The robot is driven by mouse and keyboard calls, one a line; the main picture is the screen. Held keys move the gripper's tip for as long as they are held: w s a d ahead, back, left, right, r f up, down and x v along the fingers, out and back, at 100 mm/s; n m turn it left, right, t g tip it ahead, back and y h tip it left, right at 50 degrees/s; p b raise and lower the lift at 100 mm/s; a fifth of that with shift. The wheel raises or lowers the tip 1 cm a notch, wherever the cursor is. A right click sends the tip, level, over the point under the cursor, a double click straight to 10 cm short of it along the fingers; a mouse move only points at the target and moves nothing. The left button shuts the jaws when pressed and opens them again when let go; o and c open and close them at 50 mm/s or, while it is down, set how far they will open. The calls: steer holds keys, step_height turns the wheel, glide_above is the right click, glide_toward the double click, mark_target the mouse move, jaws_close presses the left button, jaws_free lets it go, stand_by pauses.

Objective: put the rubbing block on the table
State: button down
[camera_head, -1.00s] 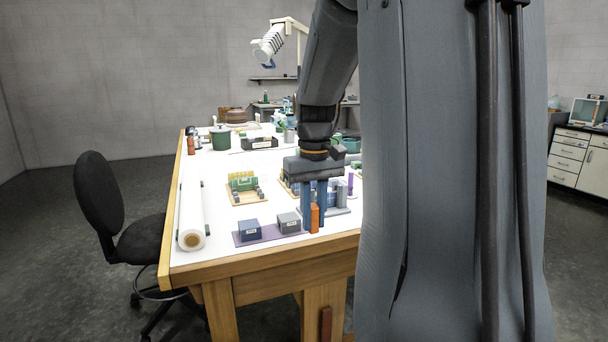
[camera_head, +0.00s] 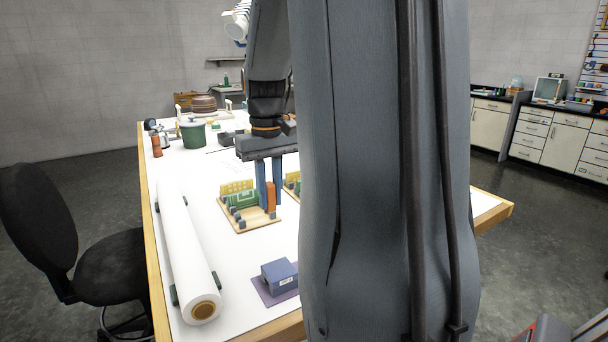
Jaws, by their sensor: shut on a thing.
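The rubbing block, which I take to be the small upright orange block (camera_head: 270,193), is between the blue fingers of my gripper (camera_head: 269,204). My gripper is shut on it and points straight down. In the picture the block overlaps the right side of a wooden board with a green and yellow model (camera_head: 243,201); I cannot tell its height above the table. The white-topped table (camera_head: 240,258) lies below. My arm hides the table's right part.
A long white roll (camera_head: 184,240) lies along the table's left edge. A blue block (camera_head: 279,275) sits on a purple mat (camera_head: 266,293) at the front. A green pot (camera_head: 192,135) stands farther back. A black chair (camera_head: 38,225) is at the left. White table shows between roll and model.

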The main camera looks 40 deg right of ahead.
steer(key=shift+w+f, duration=0.15)
steer(key=shift+w, duration=0.2)
step_height(320, 180, down, 10)
steer(key=shift+r+p, duration=0.15)
steer(key=shift+p, duration=0.8)
steer(key=shift+f, duration=0.2)
steer(key=c, duration=1.6)
jaws_free()
steer(key=shift+r, duration=0.1)
step_height(320, 180, up, 12)
steer(key=shift+r+b, duration=0.1)
steer(key=shift+b, duration=1.1)
